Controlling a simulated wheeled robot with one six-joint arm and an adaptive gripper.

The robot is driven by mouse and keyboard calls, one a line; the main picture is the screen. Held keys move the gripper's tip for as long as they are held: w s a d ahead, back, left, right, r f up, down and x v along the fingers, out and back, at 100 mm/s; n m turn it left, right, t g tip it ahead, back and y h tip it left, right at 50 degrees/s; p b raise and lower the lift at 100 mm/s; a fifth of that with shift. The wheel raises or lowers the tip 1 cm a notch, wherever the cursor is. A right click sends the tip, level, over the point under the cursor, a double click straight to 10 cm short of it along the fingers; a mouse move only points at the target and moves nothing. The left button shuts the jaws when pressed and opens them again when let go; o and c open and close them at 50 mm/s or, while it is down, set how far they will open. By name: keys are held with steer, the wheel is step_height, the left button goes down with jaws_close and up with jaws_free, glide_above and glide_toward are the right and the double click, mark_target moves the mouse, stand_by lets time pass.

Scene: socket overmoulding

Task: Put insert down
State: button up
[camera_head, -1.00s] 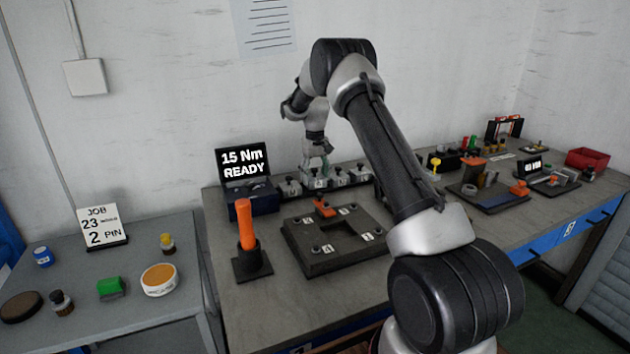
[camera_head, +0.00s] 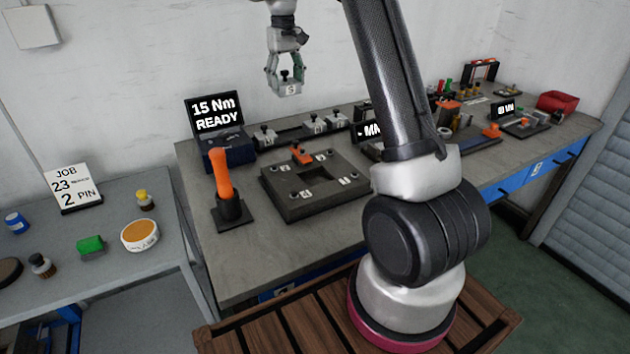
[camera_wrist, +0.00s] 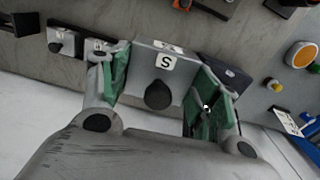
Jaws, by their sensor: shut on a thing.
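The insert (camera_head: 290,90) is a grey metal block with a dark knob on top and a white label reading S. My gripper (camera_head: 286,78) is shut on it and holds it in the air above the back of the bench. In the wrist view the insert (camera_wrist: 160,78) sits between the green finger pads, its label facing up the picture. A dark square mould base (camera_head: 290,204) with a central opening and numbered corners lies on the bench in front of it. A rack (camera_head: 290,136) at the back holds several similar inserts.
A torque display (camera_head: 215,115) reading 15 Nm READY stands left of the rack. An orange-handled tool (camera_head: 222,172) stands upright in a holder at the front left. An orange clamp piece (camera_head: 302,153) sits at the mould base's rear edge. Bare bench surrounds the base's front.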

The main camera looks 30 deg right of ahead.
steer(key=s+a+f, duration=0.1)
steer(key=s+f, duration=0.3)
steer(key=s, duration=0.7)
steer(key=s+a+f, duration=0.1)
steer(key=s+f, duration=0.4)
steer(key=s, duration=0.6)
steer(key=shift+m, duration=0.3)
steer(key=f, duration=0.2)
steer(key=w+f, duration=0.1)
steer(key=f, duration=0.2)
steer(key=shift+d, duration=0.2)
steer(key=shift+w+f, duration=0.1)
steer(key=shift+f, duration=1.95)
steer(key=shift+f, duration=0.15)
steer(key=o, duration=1.5)
